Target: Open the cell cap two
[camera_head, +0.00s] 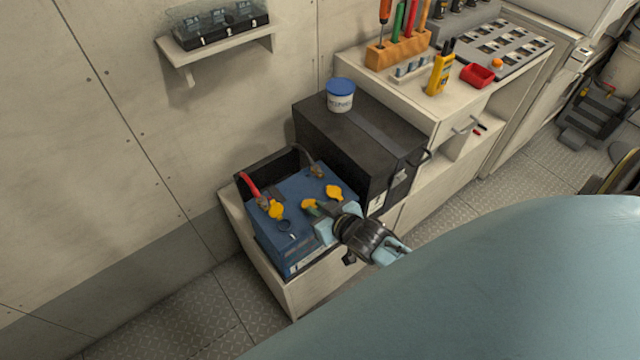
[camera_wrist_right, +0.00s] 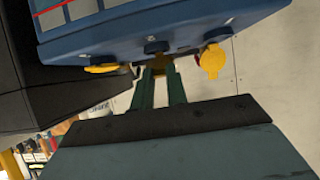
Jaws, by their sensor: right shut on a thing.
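A blue battery (camera_head: 263,237) sits in a black open box on a low white locker. Yellow cell caps show on its top: one at the left (camera_head: 275,210), one at the right (camera_head: 333,192), and the middle cap (camera_head: 307,204) between them. My right gripper (camera_head: 317,211) reaches in from the right and is shut on the middle cap. In the right wrist view my right gripper's fingers (camera_wrist_right: 159,72) are close together at the battery's edge, with a bit of yellow between the tips. Two other yellow caps flank them there. The gripper partly hides the middle cap. My left gripper is out of view.
Red and black cable clamps (camera_head: 262,202) lie near the left cap. A dark ring (camera_head: 285,226) shows on the battery. A black box (camera_head: 355,145) stands right behind, with a white tub (camera_head: 340,97) on top. A tool bench (camera_head: 470,75) is farther right.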

